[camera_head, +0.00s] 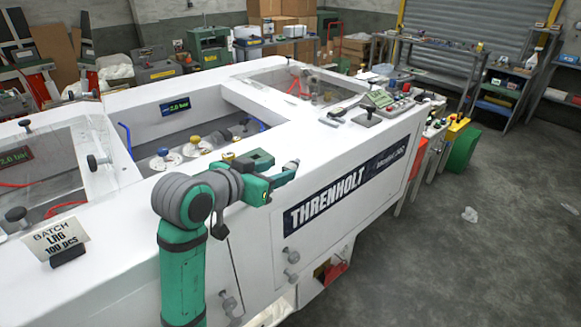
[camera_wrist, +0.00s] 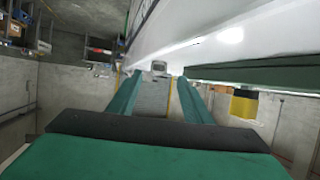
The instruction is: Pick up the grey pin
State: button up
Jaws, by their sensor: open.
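My gripper (camera_head: 281,170) is green and reaches over the front edge of the white machine (camera_head: 130,225), near the THRENHOLT sign. In the wrist view its two green fingers (camera_wrist: 159,84) stand apart with a gap between them. A small grey piece (camera_head: 291,164) shows right at the fingertips in the head view; it may be the grey pin, but I cannot tell for sure. In the wrist view a small grey thing (camera_wrist: 159,66) lies just beyond the fingertips, in line with the gap. I cannot tell whether the fingers touch it.
The machine's open well holds white round parts with coloured knobs (camera_head: 197,146). A BATCH card (camera_head: 60,240) stands at the left on the machine top. A control panel (camera_head: 385,103) is at the far end. Shelves (camera_head: 505,90) stand behind. The floor (camera_head: 470,240) at right is mostly clear.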

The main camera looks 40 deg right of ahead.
aim_at(287, 167)
jog(key=shift+x, duration=2.85)
jog(key=shift+s+r, duration=0.15)
jog(key=shift+s, duration=0.05)
grip_shut()
